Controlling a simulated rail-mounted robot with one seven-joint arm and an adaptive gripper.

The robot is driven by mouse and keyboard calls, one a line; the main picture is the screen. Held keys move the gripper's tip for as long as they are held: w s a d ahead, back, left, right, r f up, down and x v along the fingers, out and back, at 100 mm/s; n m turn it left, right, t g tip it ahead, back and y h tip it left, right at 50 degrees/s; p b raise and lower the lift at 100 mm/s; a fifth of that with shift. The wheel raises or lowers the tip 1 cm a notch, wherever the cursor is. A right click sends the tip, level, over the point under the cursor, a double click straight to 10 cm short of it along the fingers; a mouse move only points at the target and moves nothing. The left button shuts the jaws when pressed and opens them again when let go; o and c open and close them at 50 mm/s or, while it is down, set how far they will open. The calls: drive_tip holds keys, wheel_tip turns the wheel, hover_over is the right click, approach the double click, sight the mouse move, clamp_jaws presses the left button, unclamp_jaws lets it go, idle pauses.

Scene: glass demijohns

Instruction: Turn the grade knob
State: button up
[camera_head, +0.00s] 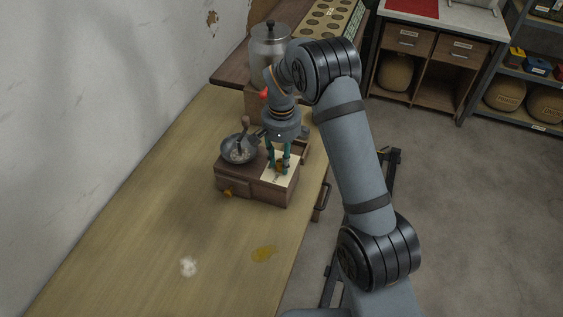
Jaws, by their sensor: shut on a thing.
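A wooden grinder box (257,189) stands on the long table. A pale plate (291,168) lies on its top at the right. A small brass knob (279,168), which I take for the grade knob, sits on this plate, partly hidden by my fingers. My gripper (279,170) points down over the plate, with its teal fingers shut on the knob from either side. I cannot tell how far the knob is turned. A grey metal bowl (238,152) with a crank-like handle sits on the box's left part.
A drawer with a brass pull (228,193) is on the box's front. A metal canister (270,45) and a tray with round holes (329,22) stand behind. A white clump (188,266) and a yellowish patch (263,254) lie in front. The table's front left is clear.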

sight(281, 162)
drive_tip(key=n, duration=0.5)
drive_tip(key=shift+n+b, duration=0.3)
drive_tip(key=shift+b, duration=0.1)
drive_tip(key=n, duration=0.5)
drive_tip(key=shift+n, duration=0.3)
drive_tip(key=o, duration=1.1)
drive_tip(key=shift+o, duration=0.2)
wheel_tip(281, 162, up, 12)
